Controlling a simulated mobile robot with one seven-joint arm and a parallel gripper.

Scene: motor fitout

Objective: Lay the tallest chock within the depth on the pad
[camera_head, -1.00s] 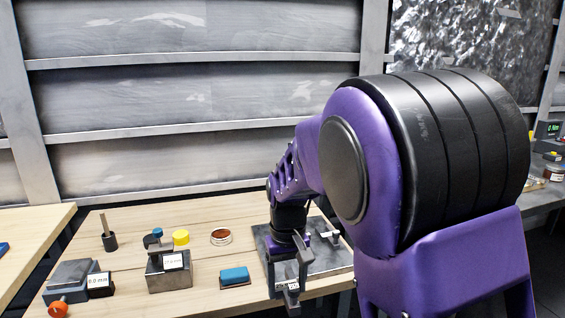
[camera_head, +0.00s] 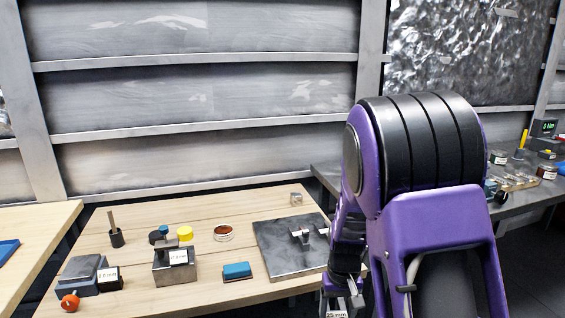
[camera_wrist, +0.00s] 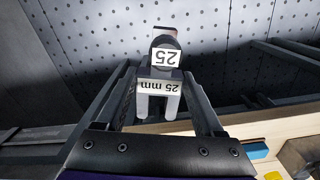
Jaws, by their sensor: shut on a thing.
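My gripper (camera_wrist: 157,76) is shut on a grey metal piece (camera_wrist: 158,101) with two prongs and labels reading "25 mm" and "25". In the head view my gripper (camera_head: 342,290) is low, right of the dark plate and near the table's front right edge, partly hidden by my arm. The dark grey plate (camera_head: 278,255) carries a small metal piece (camera_head: 300,234). A blue-topped block (camera_head: 237,271) lies left of the plate. I cannot tell which of these is the pad.
A metal block with a "17.0 mm" label (camera_head: 176,272) stands mid-table. A grey block with a "0.0 mm" tag (camera_head: 82,270) and an orange knob (camera_head: 70,301) is at left. A yellow cap (camera_head: 185,233) and a round tin (camera_head: 223,233) stand behind. A side bench (camera_head: 520,205) is right.

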